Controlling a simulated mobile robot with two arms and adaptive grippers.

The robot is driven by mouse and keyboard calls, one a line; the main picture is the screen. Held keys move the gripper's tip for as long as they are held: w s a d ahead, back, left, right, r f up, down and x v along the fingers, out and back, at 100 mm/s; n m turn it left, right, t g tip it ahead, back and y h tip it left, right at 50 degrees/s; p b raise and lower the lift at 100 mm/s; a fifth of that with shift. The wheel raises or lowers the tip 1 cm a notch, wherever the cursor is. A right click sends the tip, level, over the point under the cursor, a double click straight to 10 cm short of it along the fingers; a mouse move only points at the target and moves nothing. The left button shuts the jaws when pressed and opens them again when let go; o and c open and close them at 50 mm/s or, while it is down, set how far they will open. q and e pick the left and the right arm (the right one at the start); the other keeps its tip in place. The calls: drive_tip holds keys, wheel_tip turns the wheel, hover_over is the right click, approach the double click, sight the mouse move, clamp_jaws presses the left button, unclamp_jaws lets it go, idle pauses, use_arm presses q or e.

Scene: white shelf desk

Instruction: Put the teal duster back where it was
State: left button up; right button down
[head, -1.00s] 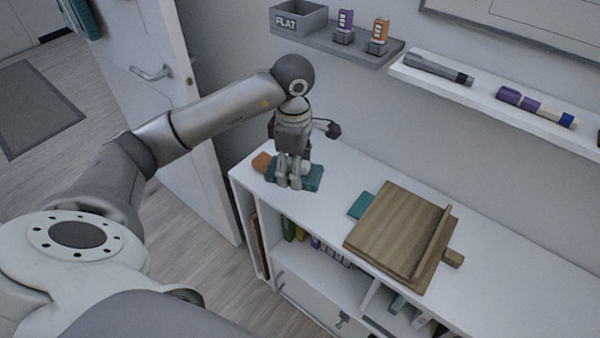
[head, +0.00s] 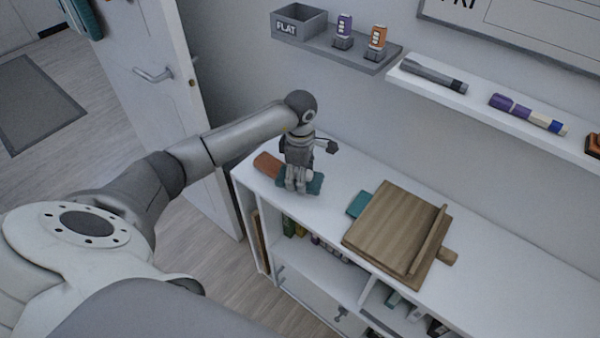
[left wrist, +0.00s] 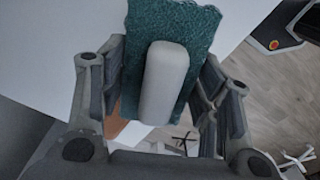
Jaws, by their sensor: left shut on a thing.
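The teal duster (head: 316,184) is in my left gripper (head: 298,187), over the left end of the white desk top. In the left wrist view, the teal pad (left wrist: 205,30) and its pale grey grip (left wrist: 166,82) are between the two fingers (left wrist: 160,100). The gripper is shut on the duster. Fingers hide part of it in the head view. I cannot tell whether the pad touches the desk top. My right gripper is not in view.
A reddish-brown block (head: 267,165) lies just left of the duster. A wooden stand (head: 393,235) is to the right, with a flat teal item (head: 358,204) at its left edge. The desk top between duster and stand is clear.

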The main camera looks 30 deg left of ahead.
use_arm(q)
drive_tip(key=shift+f+b, duration=0.3)
drive_tip(key=shift+b, duration=0.05)
drive_tip(key=o, duration=1)
drive_tip(key=shift+r, duration=0.25)
drive_tip(key=shift+r+p, duration=0.3)
drive_tip(key=shift+r, duration=0.05)
wheel_tip(320, 180, up, 12)
drive_tip(key=b, duration=0.2)
drive_tip(key=shift+f+b, duration=0.25)
drive_tip(key=shift+b, duration=0.15)
